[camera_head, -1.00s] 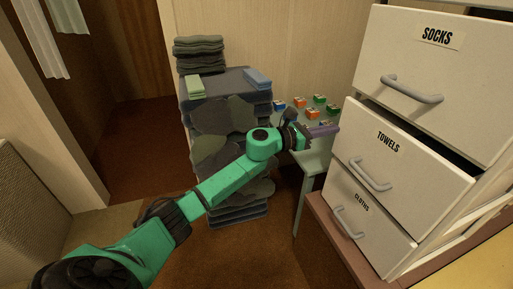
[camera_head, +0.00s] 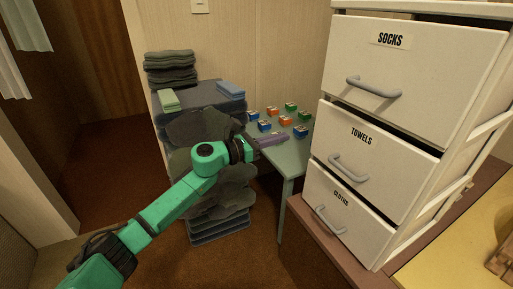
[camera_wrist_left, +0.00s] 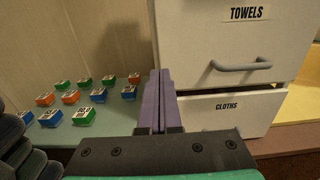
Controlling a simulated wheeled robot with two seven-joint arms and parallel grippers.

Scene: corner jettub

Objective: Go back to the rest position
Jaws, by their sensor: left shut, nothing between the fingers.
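My left gripper (camera_head: 270,140) is at the end of my green arm, which comes in from the lower left in the head view. Its purple fingers are closed together and empty, in front of the small table and left of the drawer unit. They also show closed in the left wrist view (camera_wrist_left: 158,102), pointing toward the gap beside the towels drawer (camera_head: 372,158). My right gripper is not in either view.
A white drawer unit with socks (camera_head: 412,70), towels and cloths (camera_head: 345,215) drawers stands at right; the drawers stick out slightly. A pale table (camera_head: 290,160) holds several small colored boxes. A stack of folded dark textiles (camera_head: 200,98) is behind my arm. Brown floor at left is clear.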

